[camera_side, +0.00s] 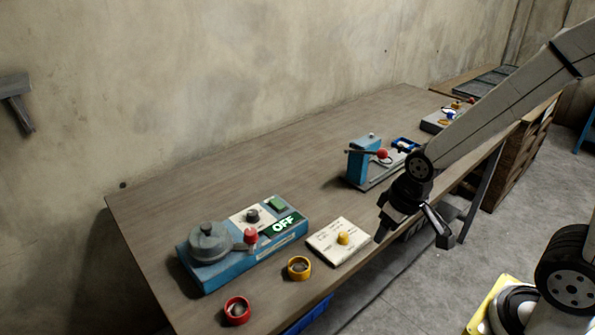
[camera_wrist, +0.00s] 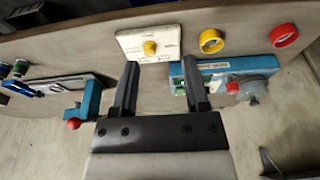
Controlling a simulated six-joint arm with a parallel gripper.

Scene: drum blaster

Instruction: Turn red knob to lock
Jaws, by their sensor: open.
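A red knob (camera_side: 250,235) stands at the front of a blue box (camera_side: 291,236), beside a grey round drum (camera_side: 209,243). The box has a display reading OFF (camera_side: 285,224). In the wrist view, the red knob (camera_wrist: 232,87) and drum (camera_wrist: 260,88) are to the right of my gripper (camera_wrist: 160,66). My gripper (camera_side: 414,234) is open and empty, beyond the table's front edge in the side view, apart from the box. A second red ball (camera_side: 382,154) tops the lever of another blue device (camera_side: 362,160).
A white plate with a yellow knob (camera_side: 343,238) lies between the box and my gripper. A yellow ring (camera_side: 299,268) and a red ring (camera_side: 237,310) lie at the table's front. The wooden table (camera_side: 250,177) is clear behind the box. A wall stands behind.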

